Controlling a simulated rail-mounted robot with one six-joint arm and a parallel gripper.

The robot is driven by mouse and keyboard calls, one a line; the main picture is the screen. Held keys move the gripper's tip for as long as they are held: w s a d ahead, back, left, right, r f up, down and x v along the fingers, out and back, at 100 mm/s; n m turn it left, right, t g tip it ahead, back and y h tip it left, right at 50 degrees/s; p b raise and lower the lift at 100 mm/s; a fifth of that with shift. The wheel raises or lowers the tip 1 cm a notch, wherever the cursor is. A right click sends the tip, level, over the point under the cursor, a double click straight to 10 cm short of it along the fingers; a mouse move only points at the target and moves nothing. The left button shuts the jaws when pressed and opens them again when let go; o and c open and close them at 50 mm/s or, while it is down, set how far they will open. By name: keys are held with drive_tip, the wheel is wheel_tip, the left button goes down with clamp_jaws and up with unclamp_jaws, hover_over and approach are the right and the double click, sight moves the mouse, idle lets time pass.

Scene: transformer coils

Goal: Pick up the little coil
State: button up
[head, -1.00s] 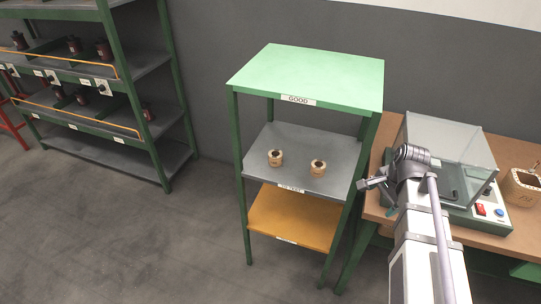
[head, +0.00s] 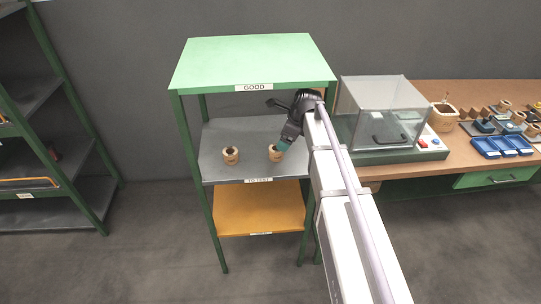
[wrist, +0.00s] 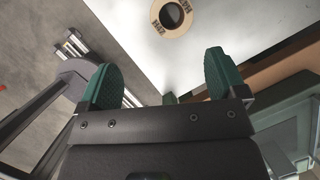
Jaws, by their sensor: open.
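Two small tan coils with dark centres stand upright on the grey middle shelf (head: 222,133), labelled "TO TEST": a left coil (head: 231,156) and a right coil (head: 273,154). My gripper (head: 283,145) is at the right coil's upper right edge in the head view, partly overlapping it. In the wrist view, my gripper's two green fingers (wrist: 163,80) are spread apart with nothing between them. One coil (wrist: 173,32) shows ahead of them near the top edge, seen from above on the pale shelf. A gap separates it from the fingers.
The green top shelf (head: 250,60), labelled "GOOD", is empty above the coils; the orange lower shelf (head: 255,208) is empty too. A clear-covered tester (head: 390,110) stands on the wooden bench at right, beside a larger coil (head: 443,116) and blue trays (head: 500,147).

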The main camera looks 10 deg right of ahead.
sight(275, 152)
drive_tip(key=w+f+b, duration=0.1)
drive_tip(key=f, duration=0.1)
drive_tip(key=w+a+f+m+b, duration=0.1)
drive_tip(key=b, duration=0.1)
drive_tip(key=w+f+m+b, duration=0.1)
drive_tip(key=f+b, duration=0.1)
drive_tip(key=shift+w+a+f, duration=0.25)
drive_tip(key=shift+f, duration=0.1)
drive_tip(key=shift+a+f+b, duration=0.1)
drive_tip(key=shift+b, duration=0.25)
drive_tip(key=b+x, duration=0.5)
drive_tip(key=shift+a, duration=0.1)
drive_tip(key=shift+p, duration=0.3)
drive_tip(key=c, duration=1.1)
drive_tip(key=shift+o, duration=0.2)
